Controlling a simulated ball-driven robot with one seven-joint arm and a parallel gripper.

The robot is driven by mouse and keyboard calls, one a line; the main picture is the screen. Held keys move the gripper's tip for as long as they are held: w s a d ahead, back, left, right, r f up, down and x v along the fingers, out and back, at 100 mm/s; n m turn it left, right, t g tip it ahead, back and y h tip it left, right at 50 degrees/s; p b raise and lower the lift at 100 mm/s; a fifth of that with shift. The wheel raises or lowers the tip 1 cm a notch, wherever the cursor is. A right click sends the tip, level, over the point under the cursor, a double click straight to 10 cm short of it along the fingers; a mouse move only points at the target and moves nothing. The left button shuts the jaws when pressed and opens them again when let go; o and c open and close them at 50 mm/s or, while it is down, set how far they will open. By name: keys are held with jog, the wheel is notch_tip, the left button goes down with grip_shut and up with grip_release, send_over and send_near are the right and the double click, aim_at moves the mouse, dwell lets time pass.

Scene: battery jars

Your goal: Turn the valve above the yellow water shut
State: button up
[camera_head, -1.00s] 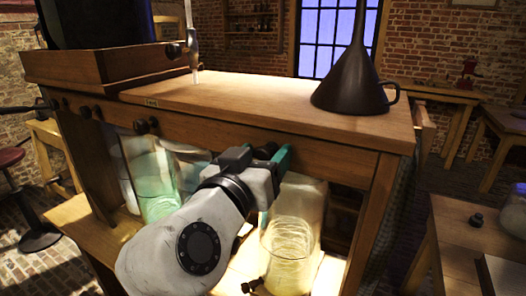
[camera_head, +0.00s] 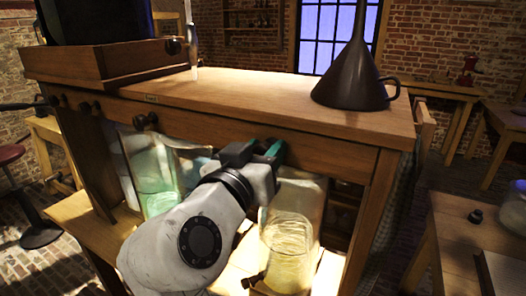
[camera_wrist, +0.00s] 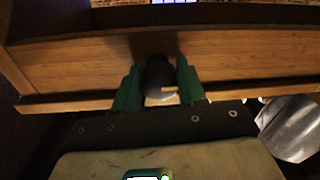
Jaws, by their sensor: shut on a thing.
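The jar of yellow water (camera_head: 290,238) stands on the lower shelf under the front rail of the wooden bench. My gripper (camera_head: 262,149) is at the rail just above that jar, with its green fingers pointing at the rail. In the wrist view, the dark round valve knob (camera_wrist: 158,76) sits between the two green fingers of my gripper (camera_wrist: 158,88), which are shut on it. A small pale mark shows on the knob. In the head view the knob is mostly hidden by my gripper.
A jar of green water (camera_head: 155,185) stands to the left, below another dark knob (camera_head: 145,121). A dark funnel (camera_head: 352,85) stands on the bench top (camera_head: 250,95). A side table (camera_head: 460,235) is at the right.

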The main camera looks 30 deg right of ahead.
jog(key=shift+f+b, duration=0.15)
jog(key=shift+b, duration=0.4)
jog(key=m+b, duration=0.1)
jog(key=b, duration=0.1)
jog(key=m+b, duration=0.2)
jog(key=b, duration=0.1)
jog(key=shift+f, duration=0.25)
jog(key=m+b, duration=0.5)
jog(key=b, duration=0.4)
jog(key=shift+s+m+h, duration=0.1)
jog(key=shift+m+h, duration=0.2)
jog(key=m+b, duration=0.4)
jog(key=b, duration=0.1)
jog(key=shift+r+m, duration=0.1)
jog(key=shift+m, duration=0.3)
jog(key=shift+d+r+m+g+h+b, duration=0.1)
jog(key=shift+m+g+h+b, duration=0.1)
jog(key=shift+m+b, duration=1)
jog(key=shift+r+m+g+h+b, duration=0.1)
jog(key=shift+m+h+b, duration=0.1)
jog(key=shift+m+b, duration=1)
jog(key=shift+m, duration=0.4)
jog(key=o, duration=1)
jog(key=shift+o, duration=0.2)
